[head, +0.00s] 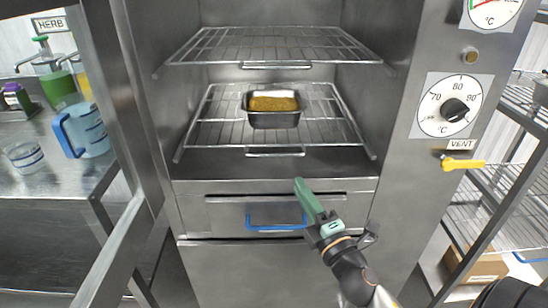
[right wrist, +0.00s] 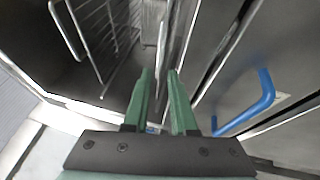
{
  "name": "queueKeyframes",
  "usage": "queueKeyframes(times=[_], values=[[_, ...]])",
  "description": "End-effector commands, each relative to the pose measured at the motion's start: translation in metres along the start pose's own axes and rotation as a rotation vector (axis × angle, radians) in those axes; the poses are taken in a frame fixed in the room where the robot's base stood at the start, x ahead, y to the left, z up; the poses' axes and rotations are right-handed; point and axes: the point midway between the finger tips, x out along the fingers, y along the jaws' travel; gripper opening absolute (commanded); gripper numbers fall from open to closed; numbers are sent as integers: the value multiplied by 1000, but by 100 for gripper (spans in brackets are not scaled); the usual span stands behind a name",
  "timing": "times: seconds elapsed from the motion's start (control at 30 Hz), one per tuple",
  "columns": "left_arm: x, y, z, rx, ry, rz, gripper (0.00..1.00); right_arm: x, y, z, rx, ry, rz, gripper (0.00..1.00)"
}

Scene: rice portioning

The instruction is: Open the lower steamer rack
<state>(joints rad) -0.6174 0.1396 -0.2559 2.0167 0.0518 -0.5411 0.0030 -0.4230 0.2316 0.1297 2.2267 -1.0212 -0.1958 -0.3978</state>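The steamer cabinet stands open, with an upper wire rack (head: 340,45) and a lower wire rack (head: 335,125) inside. The lower rack has a flat metal front piece (head: 275,151) and carries a dark pan (head: 273,119) of yellow-brown food. My right gripper (head: 300,184) is in front of the cabinet, by the panel below the lower rack and right of the blue handle (head: 276,226). In the right wrist view, its green fingers (right wrist: 159,72) are apart with nothing visible between them. The blue handle (right wrist: 266,95) is to their right. My left gripper is not in view.
A steel counter (head: 75,175) at left holds a blue-handled jug (head: 88,132), a measuring cup (head: 25,156) and bottles. The right panel has a dial (head: 455,108) and a yellow vent lever (head: 462,164). Wire shelving (head: 490,215) stands at far right.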

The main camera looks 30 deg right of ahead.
Motion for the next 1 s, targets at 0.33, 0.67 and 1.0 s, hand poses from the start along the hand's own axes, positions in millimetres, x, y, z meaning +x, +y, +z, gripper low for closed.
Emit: queueKeyframes(times=[0.33, 0.67, 1.0], values=[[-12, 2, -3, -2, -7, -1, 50, 56, 3, 0, -1, 1, 1, 25], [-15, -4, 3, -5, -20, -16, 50, 106, 1, 0, 3, 0, -2, 25], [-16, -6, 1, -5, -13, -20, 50, 121, 0, 0, 3, 0, -4, 25]])
